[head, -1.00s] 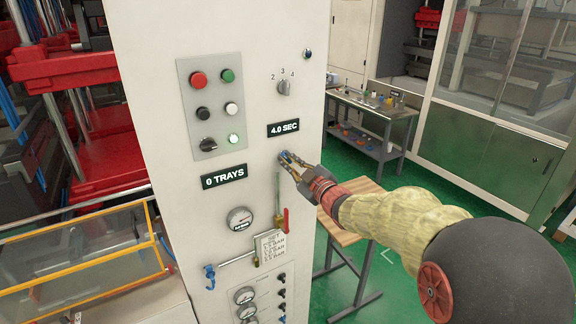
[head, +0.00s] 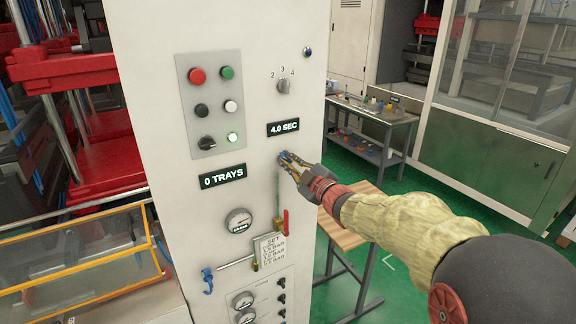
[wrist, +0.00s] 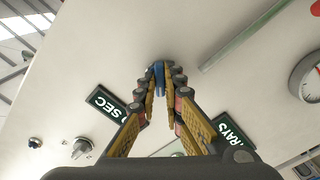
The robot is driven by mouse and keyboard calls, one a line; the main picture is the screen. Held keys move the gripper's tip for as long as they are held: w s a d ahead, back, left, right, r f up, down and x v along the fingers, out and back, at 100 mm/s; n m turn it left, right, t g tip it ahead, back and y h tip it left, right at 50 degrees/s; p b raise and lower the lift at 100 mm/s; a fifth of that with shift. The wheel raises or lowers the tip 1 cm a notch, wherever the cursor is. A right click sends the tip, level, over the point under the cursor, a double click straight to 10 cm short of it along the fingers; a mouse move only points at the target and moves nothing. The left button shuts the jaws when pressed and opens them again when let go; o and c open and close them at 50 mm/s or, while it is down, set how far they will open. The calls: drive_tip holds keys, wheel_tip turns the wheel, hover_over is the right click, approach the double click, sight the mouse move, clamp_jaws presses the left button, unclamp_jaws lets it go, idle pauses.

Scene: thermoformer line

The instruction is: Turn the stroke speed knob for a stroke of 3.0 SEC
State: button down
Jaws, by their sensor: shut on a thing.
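My gripper (head: 288,161) is shut on a small blue knob on the white cabinet face, just below the display. In the wrist view the blue knob (wrist: 158,70) shows between the fingertips, and the fingers hide most of it. I cannot tell how far it is turned. The stroke display (head: 283,127) reads 4.0 SEC; part of it also shows in the wrist view (wrist: 106,102). Above it is a grey selector (head: 284,87) marked 2, 3 and 4, apart from my gripper.
A panel of buttons (head: 210,103) and a display reading 0 TRAYS (head: 223,176) are to the left. A gauge (head: 238,221), a red-handled valve (head: 285,222) and a pipe lie below. A wooden-topped table (head: 345,236) stands right of the cabinet.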

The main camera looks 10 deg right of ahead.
drive_tip(key=shift+f+n+b, duration=0.1)
drive_tip(key=shift+n+b, duration=0.6)
drive_tip(key=shift+b, duration=0.15)
drive_tip(key=shift+f+n+b, duration=0.1)
drive_tip(key=shift+n+b, duration=0.9)
drive_tip(key=shift+b, duration=0.55)
drive_tip(key=c, duration=1.9)
unclamp_jaws()
drive_tip(key=shift+o, duration=0.3)
drive_tip(key=shift+r, duration=0.2)
